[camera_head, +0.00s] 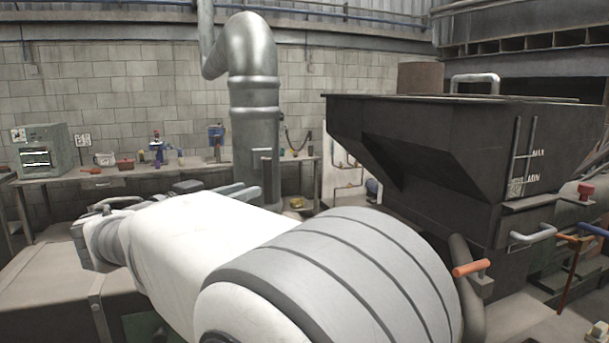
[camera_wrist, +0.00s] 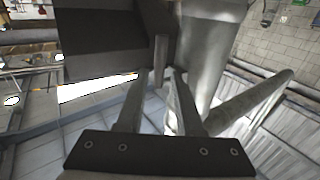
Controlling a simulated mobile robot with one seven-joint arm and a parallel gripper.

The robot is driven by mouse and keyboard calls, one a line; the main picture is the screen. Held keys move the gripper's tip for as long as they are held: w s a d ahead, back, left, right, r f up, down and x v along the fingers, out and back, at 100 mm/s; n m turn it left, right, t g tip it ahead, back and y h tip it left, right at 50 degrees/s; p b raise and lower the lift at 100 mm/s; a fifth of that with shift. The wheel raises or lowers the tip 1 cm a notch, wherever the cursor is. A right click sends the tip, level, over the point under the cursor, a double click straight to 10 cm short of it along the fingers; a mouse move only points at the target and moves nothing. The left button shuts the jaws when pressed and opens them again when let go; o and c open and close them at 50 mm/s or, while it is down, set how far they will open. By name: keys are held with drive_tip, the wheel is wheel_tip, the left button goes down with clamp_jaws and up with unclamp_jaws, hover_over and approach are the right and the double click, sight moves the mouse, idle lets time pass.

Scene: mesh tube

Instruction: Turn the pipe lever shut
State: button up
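A large silver pipe (camera_head: 255,120) rises along the back wall and bends at its top. A grey lever plate (camera_head: 262,165) shows on its lower part. In the wrist view the pipe (camera_wrist: 207,50) runs beside a dark boxy part, and a narrow grey lever (camera_wrist: 160,62) sticks out from there toward my fingers. My gripper (camera_wrist: 160,78) is open, its two fingertips on either side of the lever's end. Contact cannot be told. In the head view my gripper (camera_head: 250,190) is just left of and below the lever plate.
A black hopper (camera_head: 430,140) stands at right, with an orange-handled lever (camera_head: 472,268) near its base. A workbench (camera_head: 100,178) with several tools and a grey device (camera_head: 42,150) runs along the block wall. My arm hides much of the foreground.

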sight(271, 182)
drive_tip(key=p+x, duration=0.2)
drive_tip(key=x, duration=0.8)
drive_tip(key=shift+w+d, duration=0.15)
drive_tip(key=shift+w, duration=0.05)
clamp_jaws()
idle(1.0)
